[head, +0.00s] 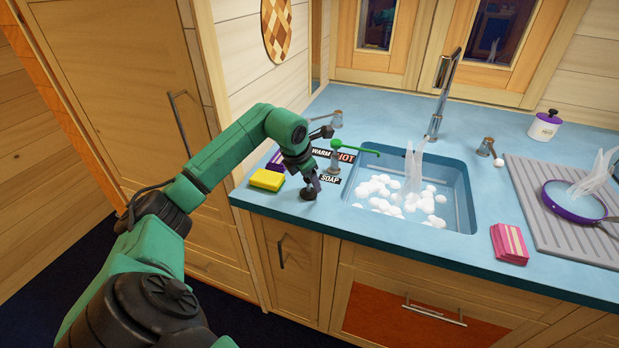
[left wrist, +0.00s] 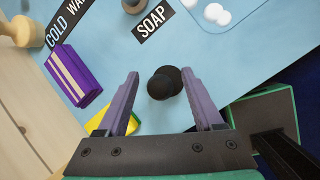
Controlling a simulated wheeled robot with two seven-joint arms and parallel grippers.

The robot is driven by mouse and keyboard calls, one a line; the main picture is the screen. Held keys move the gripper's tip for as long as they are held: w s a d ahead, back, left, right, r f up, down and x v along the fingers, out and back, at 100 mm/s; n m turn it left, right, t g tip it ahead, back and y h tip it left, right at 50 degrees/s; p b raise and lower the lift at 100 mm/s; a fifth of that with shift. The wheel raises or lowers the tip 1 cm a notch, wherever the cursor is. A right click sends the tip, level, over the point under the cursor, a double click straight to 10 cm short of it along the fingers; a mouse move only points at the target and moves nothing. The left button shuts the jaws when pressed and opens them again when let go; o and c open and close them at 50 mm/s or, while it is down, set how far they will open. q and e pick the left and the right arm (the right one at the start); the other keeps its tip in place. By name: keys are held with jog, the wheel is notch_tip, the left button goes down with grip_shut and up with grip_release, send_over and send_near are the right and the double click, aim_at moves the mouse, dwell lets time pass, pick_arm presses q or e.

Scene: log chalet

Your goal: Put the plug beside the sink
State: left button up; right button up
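The black round plug (head: 309,194) is on the blue counter near its front edge, left of the sink (head: 456,213). It also shows in the left wrist view (left wrist: 165,82), between the two purple fingers of my left gripper (left wrist: 160,74). My right gripper is not in view.
A yellow sponge (head: 267,180) and a purple striped block (head: 276,160) lie left of the plug. A soap dispenser (head: 336,158) and word labels stand behind it. A pink block (head: 509,244), a drainer with a pan (head: 573,202) and a white jar (head: 545,125) are at right.

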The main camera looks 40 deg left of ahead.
pick_arm(q)
jog(key=shift+r, duration=0.15)
jog(key=shift+s+r, duration=0.15)
jog(key=shift+r, duration=0.15)
jog(key=b+v, duration=0.1)
jog(key=v, duration=1)
jog(key=shift+r, duration=0.2)
jog(key=shift+s+d+f, duration=0.1)
jog(key=shift+d, duration=0.05)
